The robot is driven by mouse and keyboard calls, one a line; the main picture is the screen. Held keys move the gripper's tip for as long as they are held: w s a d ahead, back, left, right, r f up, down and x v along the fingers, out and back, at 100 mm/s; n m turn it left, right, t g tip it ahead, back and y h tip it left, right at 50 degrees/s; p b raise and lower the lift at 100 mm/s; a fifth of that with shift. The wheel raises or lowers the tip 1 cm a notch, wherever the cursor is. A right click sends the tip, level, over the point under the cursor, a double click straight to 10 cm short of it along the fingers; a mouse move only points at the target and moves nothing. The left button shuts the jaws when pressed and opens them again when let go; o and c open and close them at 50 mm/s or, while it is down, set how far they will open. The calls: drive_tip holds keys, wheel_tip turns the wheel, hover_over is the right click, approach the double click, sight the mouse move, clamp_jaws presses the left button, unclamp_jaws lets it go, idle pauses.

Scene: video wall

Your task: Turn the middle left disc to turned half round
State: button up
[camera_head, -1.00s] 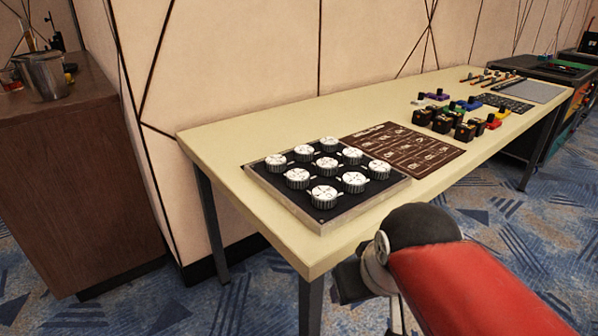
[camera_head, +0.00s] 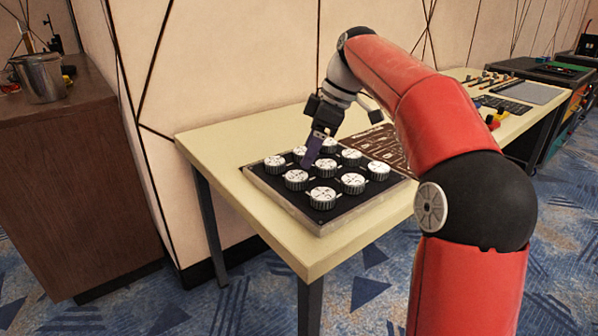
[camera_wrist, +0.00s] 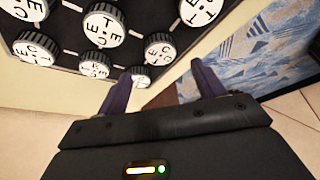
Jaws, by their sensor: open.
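A black square board (camera_head: 337,207) in a pale frame holds several white-topped discs with ribbed dark sides and black letters. The discs fill the upper left there; one (camera_wrist: 140,76) is close to the left fingertip. I cannot tell which of them is the middle left disc.
The board sits at the left end of a cream table (camera_head: 270,228). A brown printed panel (camera_head: 383,146) lies beside it, partly behind my arm. Other tools and a grey pad (camera_head: 531,93) are farther right. A wall stands close behind the table.

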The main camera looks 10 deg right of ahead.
sight(297, 176)
drive_tip(key=b+x, duration=0.1)
drive_tip(key=x, duration=0.5)
drive_tip(key=shift+a+f, duration=0.15)
drive_tip(key=shift+f, duration=0.25)
drive_tip(key=c, duration=1)
